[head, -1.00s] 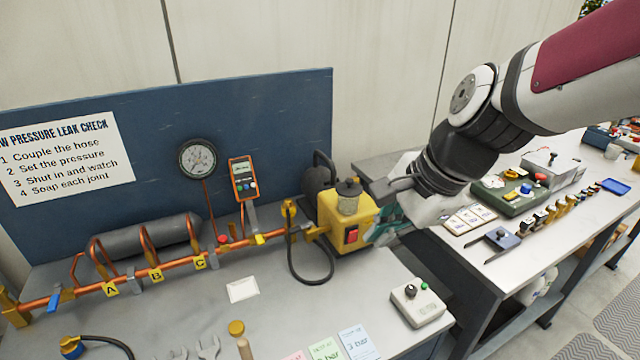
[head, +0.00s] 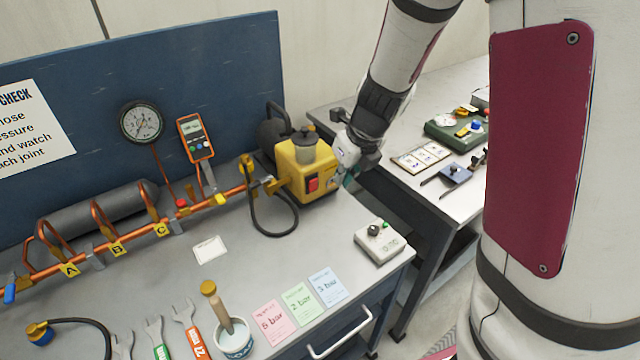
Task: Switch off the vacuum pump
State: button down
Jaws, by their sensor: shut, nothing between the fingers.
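The vacuum pump (head: 297,170) is a yellow box with a dark motor behind it and a cap on top, at the back right of the near bench. Its red rocker switch (head: 313,184) shows on the front face; I cannot tell its position. My gripper (head: 349,182) is just right of the pump, its teal fingers shut and empty, pointing down and partly hidden behind its own wrist and the pump's edge. I cannot tell whether it touches the pump.
A black hose (head: 274,232) loops in front of the pump. A small control box (head: 379,241) with a knob and green button stands at the bench's right edge. A second bench (head: 420,195) stands right, across a gap.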

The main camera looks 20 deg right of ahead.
aim_at(314, 185)
jog(key=shift+f, duration=0.1)
jog(key=w+a+f+b, duration=0.2)
jog(key=w+f+b, duration=0.2)
jog(key=w+f, duration=0.3)
jog(key=shift+a+f, duration=0.2)
jog(key=shift+f, duration=0.65)
jog(key=shift+w, duration=0.1)
jog(key=shift+w+a+r+p, duration=0.1)
jog(key=shift+w+r+p, duration=0.05)
jog(key=shift+w+p, duration=0.2)
jog(key=shift+r, duration=0.25)
jog(key=shift+r+p, duration=0.6)
jog(key=shift+p, duration=0.45)
